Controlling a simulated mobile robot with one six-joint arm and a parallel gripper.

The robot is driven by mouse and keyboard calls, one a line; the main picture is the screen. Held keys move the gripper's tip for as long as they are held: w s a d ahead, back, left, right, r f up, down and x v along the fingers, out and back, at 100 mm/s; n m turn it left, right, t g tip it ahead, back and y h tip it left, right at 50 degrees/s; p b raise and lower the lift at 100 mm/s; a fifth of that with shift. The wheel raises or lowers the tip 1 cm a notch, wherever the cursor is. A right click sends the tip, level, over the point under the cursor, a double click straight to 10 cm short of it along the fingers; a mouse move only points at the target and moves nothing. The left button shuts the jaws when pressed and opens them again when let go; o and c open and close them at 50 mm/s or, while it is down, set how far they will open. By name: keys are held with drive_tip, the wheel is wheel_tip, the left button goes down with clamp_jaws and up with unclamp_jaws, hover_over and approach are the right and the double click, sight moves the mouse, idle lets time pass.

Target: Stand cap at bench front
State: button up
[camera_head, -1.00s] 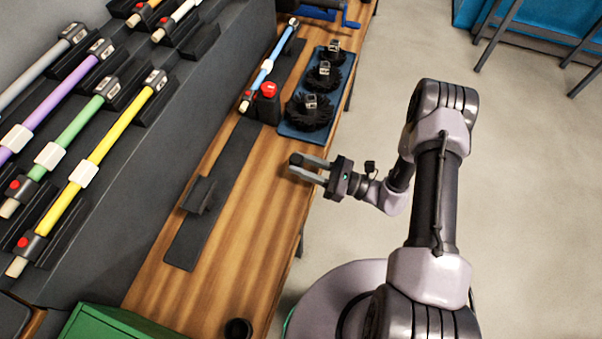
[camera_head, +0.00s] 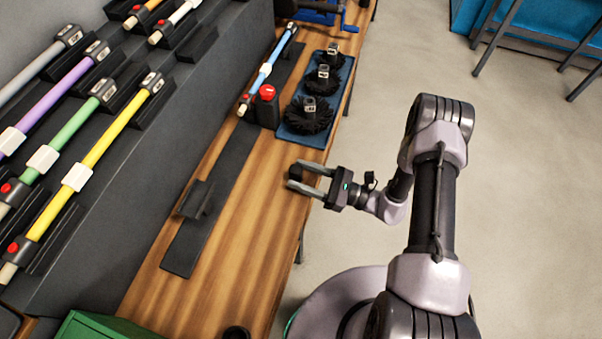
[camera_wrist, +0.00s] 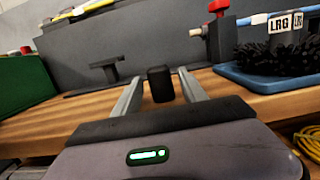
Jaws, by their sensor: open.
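The cap, a small black cylinder (camera_wrist: 160,84), stands upright between my fingers in the wrist view, with a gap visible on each side. In the head view its dark shape (camera_head: 295,172) shows at the fingertips, near the right-hand edge of the wooden bench (camera_head: 240,240). My gripper (camera_head: 300,177) is open around the cap, reaching in low from the bench's open side. It also shows in the wrist view (camera_wrist: 160,92). The cap appears to rest on the bench top; its foot is partly hard to make out.
A blue tray (camera_head: 290,135) with several black brushes lies farther up the bench. A red-knobbed block (camera_head: 267,105) and a blue pole (camera_head: 270,65) are beside it. A dark strip with an upright holder (camera_head: 197,198) lies left. A dark round cup (camera_head: 237,332) sits at the bottom.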

drive_tip(key=p+v, duration=0.2)
drive_tip(key=v, duration=0.9)
drive_tip(key=s+a+r+n+g+h, duration=0.2)
drive_tip(key=r+n+g+h, duration=0.3)
drive_tip(key=r, duration=0.5)
drive_tip(key=s+a+r+n+g+h, duration=0.25)
drive_tip(key=r+n+g, duration=0.25)
drive_tip(key=r+n, duration=0.3)
drive_tip(key=s+d+r+n+t+h, duration=0.1)
drive_tip(key=s+r+n+t+h, duration=0.1)
drive_tip(key=s+r+t+h, duration=0.2)
drive_tip(key=s+d+r+n+t+h, duration=0.1)
drive_tip(key=s+r+t+h, duration=0.4)
drive_tip(key=r, duration=0.5)
drive_tip(key=shift+d+r+n, duration=0.15)
drive_tip(key=shift+r+n, duration=0.05)
drive_tip(key=shift+n, duration=0.6)
